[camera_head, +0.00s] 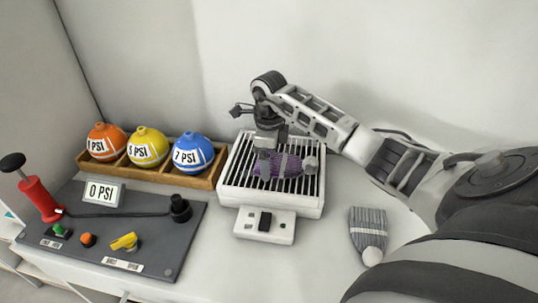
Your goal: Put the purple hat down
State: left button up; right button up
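The purple hat (285,166) has grey bands and a pale pompom at its right end. It lies sideways over the slatted top of a white grille box (270,205). Whether it rests on the slats or hangs just above them is unclear. My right gripper (264,160) points down from above, and its fingertips overlap the hat's left part. The fingers are too small and dark to show whether they are closed on it. My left gripper is not in view.
A grey striped hat (368,230) lies on the white table, right of the box. A switch panel (265,225) sits in front of the box. At left are a wooden tray (140,172) with orange, yellow and blue balls, and a dark pump board (150,215).

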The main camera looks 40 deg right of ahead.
jog(key=shift+f, duration=0.1)
jog(key=o, duration=0.9)
notch_tip(320, 180, up, 12)
jog(key=shift+r+b, duration=0.15)
jog(key=shift+b, duration=0.25)
notch_tip(320, 180, down, 13)
jog(key=shift+r+p, duration=0.2)
jog(key=shift+p, duration=0.2)
notch_tip(320, 180, up, 2)
jog(key=shift+r+b, duration=0.2)
jog(key=shift+b, duration=0.1)
jog(key=shift+r, duration=0.65)
jog(key=shift+f, duration=0.1)
